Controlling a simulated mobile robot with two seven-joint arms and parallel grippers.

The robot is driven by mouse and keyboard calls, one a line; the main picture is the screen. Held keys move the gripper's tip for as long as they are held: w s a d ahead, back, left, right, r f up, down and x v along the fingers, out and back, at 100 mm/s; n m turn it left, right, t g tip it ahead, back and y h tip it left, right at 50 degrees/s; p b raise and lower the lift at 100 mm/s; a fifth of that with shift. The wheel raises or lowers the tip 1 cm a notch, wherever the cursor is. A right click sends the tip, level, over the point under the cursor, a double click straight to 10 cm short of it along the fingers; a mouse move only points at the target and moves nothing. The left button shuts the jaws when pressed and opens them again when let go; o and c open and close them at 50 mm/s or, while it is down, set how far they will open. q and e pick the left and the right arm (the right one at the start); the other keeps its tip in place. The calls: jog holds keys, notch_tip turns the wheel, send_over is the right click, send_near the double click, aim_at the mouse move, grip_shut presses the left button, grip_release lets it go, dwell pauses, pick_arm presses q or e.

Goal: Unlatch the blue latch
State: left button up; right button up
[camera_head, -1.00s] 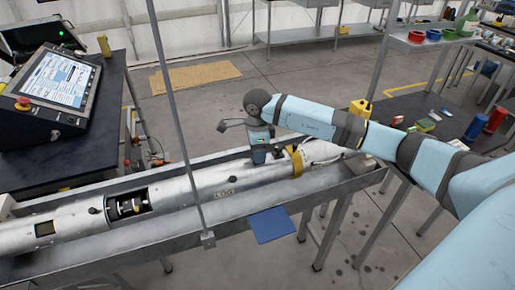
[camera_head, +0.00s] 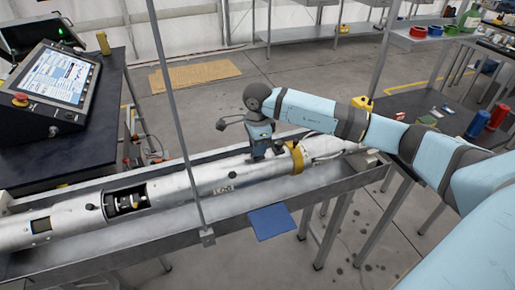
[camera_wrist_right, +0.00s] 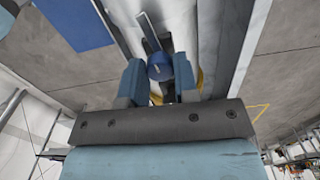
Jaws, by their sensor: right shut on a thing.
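A long silver tube (camera_head: 180,189) lies in a grey metal trough. My right gripper (camera_head: 260,154) points down at the top of the tube, just left of its yellow band (camera_head: 297,156). In the right wrist view, the blue latch (camera_wrist_right: 160,66) is a round blue knob between the two light-blue fingers of the right gripper (camera_wrist_right: 160,82). They are shut on it. In the head view the gripper hides the latch. My left gripper is in neither view.
The trough's front rim (camera_head: 120,247) runs along the tube. A control panel (camera_head: 55,80) is at the left.

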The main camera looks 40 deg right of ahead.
jog(key=n+b, duration=0.5)
jog(key=shift+f, duration=0.2)
jog(key=shift+n+b, duration=0.5)
jog(key=shift+n, duration=0.2)
jog(key=n+b, duration=0.3)
jog(key=n, duration=0.1)
jog(key=n+b, duration=0.2)
jog(key=n, duration=0.1)
jog(key=shift+r+n, duration=0.1)
jog(key=shift+n, duration=0.3)
jog(key=shift+n+b, duration=0.65)
jog(key=shift+n, duration=0.15)
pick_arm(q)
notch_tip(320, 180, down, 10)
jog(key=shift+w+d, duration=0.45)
pick_arm(e)
jog(key=shift+r+n, duration=0.1)
jog(key=shift+n, duration=0.2)
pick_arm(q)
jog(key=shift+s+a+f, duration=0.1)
